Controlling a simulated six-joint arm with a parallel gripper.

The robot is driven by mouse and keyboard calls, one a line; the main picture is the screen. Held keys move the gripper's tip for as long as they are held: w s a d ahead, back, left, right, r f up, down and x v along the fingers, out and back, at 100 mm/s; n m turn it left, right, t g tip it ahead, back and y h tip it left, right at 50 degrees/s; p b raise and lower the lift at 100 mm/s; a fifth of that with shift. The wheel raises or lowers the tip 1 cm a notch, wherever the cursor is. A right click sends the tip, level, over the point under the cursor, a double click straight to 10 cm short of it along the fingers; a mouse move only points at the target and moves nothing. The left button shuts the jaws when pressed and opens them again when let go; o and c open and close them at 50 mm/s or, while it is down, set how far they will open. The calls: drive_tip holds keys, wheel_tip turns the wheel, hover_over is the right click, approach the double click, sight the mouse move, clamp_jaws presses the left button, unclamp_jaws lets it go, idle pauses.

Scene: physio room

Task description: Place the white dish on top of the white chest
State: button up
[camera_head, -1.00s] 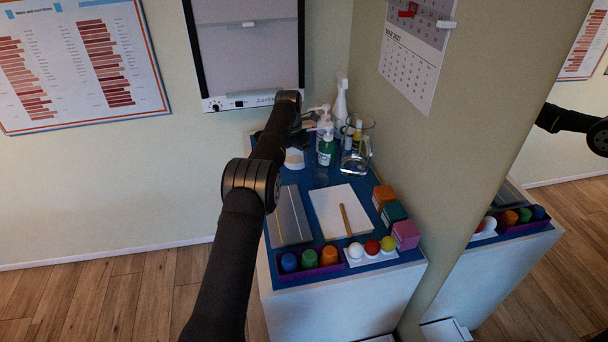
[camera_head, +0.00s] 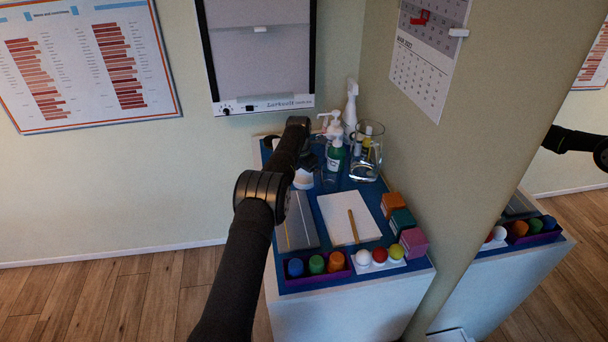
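A white rounded object (camera_head: 303,180), which may be the white dish, shows partly behind my arm at the back left of the blue-topped white cabinet (camera_head: 340,312). My arm reaches over the left side of this cabinet. My gripper is largely hidden behind my arm; dark parts near the white object may belong to it. I cannot tell whether it touches or holds anything. No separate white chest is clear; the cabinet has white sides, and a white box-like edge (camera_head: 447,335) shows low at the bottom of the view.
Bottles (camera_head: 336,152) and a glass jug (camera_head: 366,160) stand at the back. A white pad with a pencil (camera_head: 338,222), a grey book (camera_head: 300,228), coloured cubes (camera_head: 403,222), a purple tray (camera_head: 290,283) and a ball holder (camera_head: 378,268) crowd the top. A mirror stands right.

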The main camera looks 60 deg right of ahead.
sight(304, 182)
wheel_tip(304, 182, up, 12)
drive_tip(key=a, duration=0.1)
drive_tip(key=shift+a+r, duration=0.15)
drive_tip(key=shift+a, duration=0.05)
idle(0.3)
drive_tip(key=shift+w, duration=0.1)
drive_tip(key=f, duration=0.4)
drive_tip(key=d+f, duration=0.1)
drive_tip(key=f, duration=0.7)
drive_tip(key=shift+d+f, duration=0.25)
wheel_tip(304, 182, up, 3)
drive_tip(key=shift+r, duration=0.7)
